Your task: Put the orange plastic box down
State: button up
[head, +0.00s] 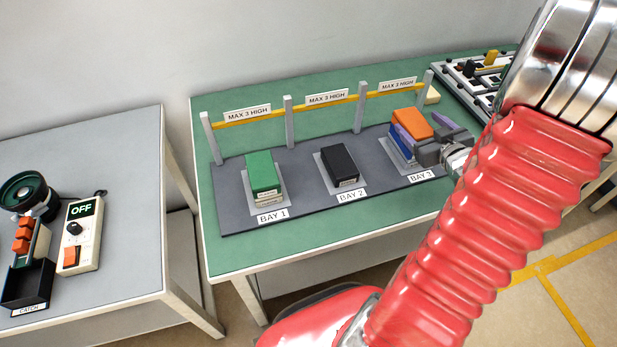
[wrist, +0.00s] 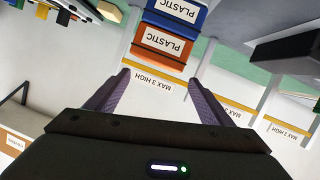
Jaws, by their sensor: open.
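The orange plastic box (head: 411,122) sits on top of a blue box (head: 398,145) in the bay labelled BAY 3. In the wrist view, which is upside down, the orange box (wrist: 163,46) and the blue box (wrist: 175,16) both show PLASTIC labels. My gripper (head: 424,131) is at the stack, its purple fingers spread. In the wrist view my gripper (wrist: 160,76) is open, with a fingertip towards each side of the orange box and nothing clamped. The arm and gripper body hide part of the stack in the head view.
BAY 1 holds a green box (head: 263,171) on a pale one; BAY 2 holds a black box (head: 340,162). A yellow rail (head: 270,121) with MAX 3 HIGH signs runs behind on grey posts. A control box (head: 80,236) reading OFF stands on the left table.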

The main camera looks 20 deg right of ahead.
jog(key=w+a+r+m+g+h, duration=0.1)
jog(key=a+r+g, duration=0.1)
jog(key=a+r, duration=0.45)
jog(key=w+a+r+g+h, duration=0.1)
jog(key=a+r+g, duration=0.25)
jog(key=a, duration=0.55)
jog(key=s+a+r+g+y, duration=0.1)
jog(key=s+a+y, duration=0.1)
jog(key=s+a, duration=0.5)
jog(key=s+a+n+g+y, duration=0.1)
jog(key=s+a+g+y, duration=0.1)
jog(key=s+a, duration=0.6)
jog(key=a+y, duration=0.1)
jog(key=a, duration=0.6)
jog(key=shift+a+r+y, duration=0.3)
jog(key=shift+r, duration=0.1)
